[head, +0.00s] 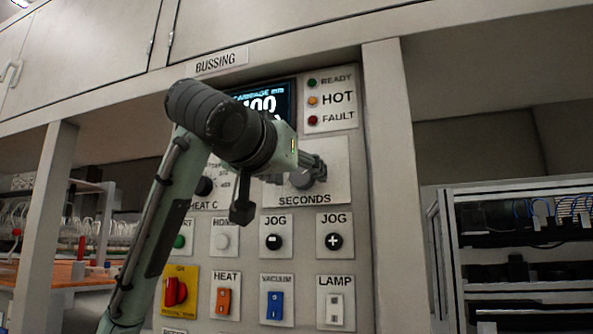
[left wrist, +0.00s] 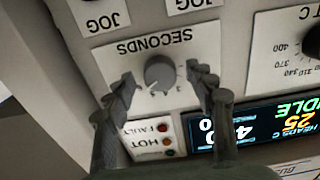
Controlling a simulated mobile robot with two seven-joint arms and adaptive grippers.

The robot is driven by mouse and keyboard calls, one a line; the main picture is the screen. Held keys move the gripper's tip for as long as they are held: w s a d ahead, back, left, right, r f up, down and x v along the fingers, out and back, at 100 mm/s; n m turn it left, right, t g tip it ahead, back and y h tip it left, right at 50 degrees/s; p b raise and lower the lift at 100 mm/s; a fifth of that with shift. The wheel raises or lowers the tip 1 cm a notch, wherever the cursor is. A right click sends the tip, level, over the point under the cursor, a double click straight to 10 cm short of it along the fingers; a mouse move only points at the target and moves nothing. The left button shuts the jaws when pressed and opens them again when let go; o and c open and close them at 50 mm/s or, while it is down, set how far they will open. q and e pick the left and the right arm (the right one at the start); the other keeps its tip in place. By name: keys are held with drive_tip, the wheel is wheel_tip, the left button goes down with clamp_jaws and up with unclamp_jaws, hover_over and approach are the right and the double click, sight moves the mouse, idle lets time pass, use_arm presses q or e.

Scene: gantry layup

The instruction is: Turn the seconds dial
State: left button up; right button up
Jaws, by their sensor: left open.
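The seconds dial (left wrist: 160,73) is a round grey knob on a white plate marked SECONDS. In the head view the dial (head: 300,181) is partly covered by my left gripper (head: 318,168). In the left wrist view the panel is upside down, and my left gripper (left wrist: 163,88) is open. Its two fingers stand on either side of the dial, with a gap visible between each finger and the knob. I cannot tell how far the fingertips are from the panel. My right gripper is not in view.
The heat dial (head: 206,186) sits left of the seconds dial. Two JOG buttons (head: 272,242) (head: 333,241) lie below it. The display (head: 283,100) and the READY, HOT and FAULT lamps (head: 312,101) are above. A red emergency knob (head: 175,291) is lower left. An open rack (head: 520,240) stands at right.

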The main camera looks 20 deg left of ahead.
use_arm(q)
drive_tip(key=shift+w, duration=0.2)
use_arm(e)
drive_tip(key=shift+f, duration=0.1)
use_arm(q)
drive_tip(key=shift+c, duration=0.6)
drive_tip(key=c, duration=1)
drive_tip(key=n+b, duration=0.1)
drive_tip(key=n, duration=0.2)
drive_tip(key=shift+f+b, duration=0.1)
drive_tip(key=shift+b, duration=0.25)
drive_tip(key=n+b, duration=0.1)
drive_tip(key=n, duration=0.3)
drive_tip(key=shift+d+n+b, duration=0.1)
drive_tip(key=shift+n+b, duration=0.2)
drive_tip(key=shift+b, duration=0.05)
drive_tip(key=shift+n+b, duration=0.5)
drive_tip(key=shift+n, duration=1.6)
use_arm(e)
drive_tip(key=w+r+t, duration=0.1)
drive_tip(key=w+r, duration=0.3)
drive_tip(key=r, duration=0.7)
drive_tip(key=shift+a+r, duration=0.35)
